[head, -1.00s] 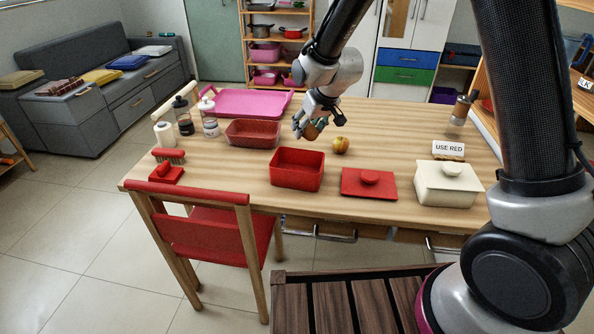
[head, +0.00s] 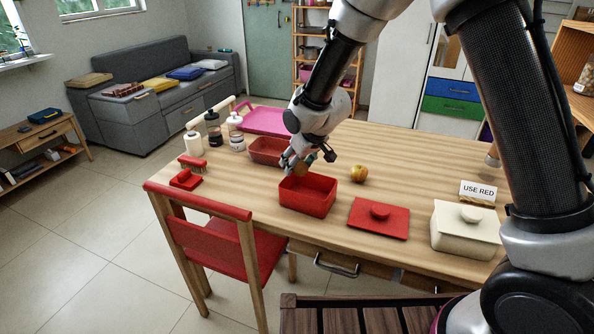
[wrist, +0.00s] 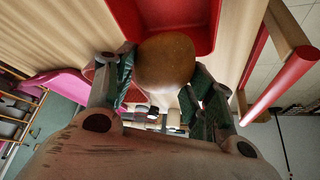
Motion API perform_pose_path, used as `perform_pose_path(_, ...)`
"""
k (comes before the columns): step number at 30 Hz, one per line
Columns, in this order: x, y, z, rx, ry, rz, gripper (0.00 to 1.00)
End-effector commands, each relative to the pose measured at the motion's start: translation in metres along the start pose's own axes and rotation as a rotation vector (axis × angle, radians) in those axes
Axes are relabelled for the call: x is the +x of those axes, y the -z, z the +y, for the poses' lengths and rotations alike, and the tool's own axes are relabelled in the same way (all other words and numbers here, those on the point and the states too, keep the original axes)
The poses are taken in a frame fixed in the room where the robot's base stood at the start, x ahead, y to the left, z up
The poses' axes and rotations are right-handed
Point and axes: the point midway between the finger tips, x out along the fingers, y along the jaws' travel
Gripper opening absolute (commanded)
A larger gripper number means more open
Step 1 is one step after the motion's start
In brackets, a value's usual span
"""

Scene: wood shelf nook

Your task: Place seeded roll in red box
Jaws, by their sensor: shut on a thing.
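My gripper (head: 304,165) is shut on the brown seeded roll (wrist: 165,62), which fills the space between its fingers in the wrist view. In the head view the roll is mostly hidden by the fingers. The gripper is above the back left rim of the open red box (head: 307,197), which stands on the table. The box looks empty where its inside shows. In the wrist view the red box (wrist: 205,15) lies just beyond the roll. A flat red lid (head: 378,219) with a round knob lies to the right of the box.
A round yellow-brown fruit (head: 359,173) sits behind the box. A cream lidded box (head: 465,230) and a "USE RED" sign (head: 478,192) stand at the right. A red chair (head: 205,235) stands at the front left.

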Motion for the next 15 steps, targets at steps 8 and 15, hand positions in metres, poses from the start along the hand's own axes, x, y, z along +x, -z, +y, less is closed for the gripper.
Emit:
perform_pose_path(8, 0.022, -0.017, 0.002, -0.005, 0.003, 0.0, 0.3)
perform_pose_path(15, 0.024, -0.018, 0.002, -0.004, 0.003, -0.001, 0.3)
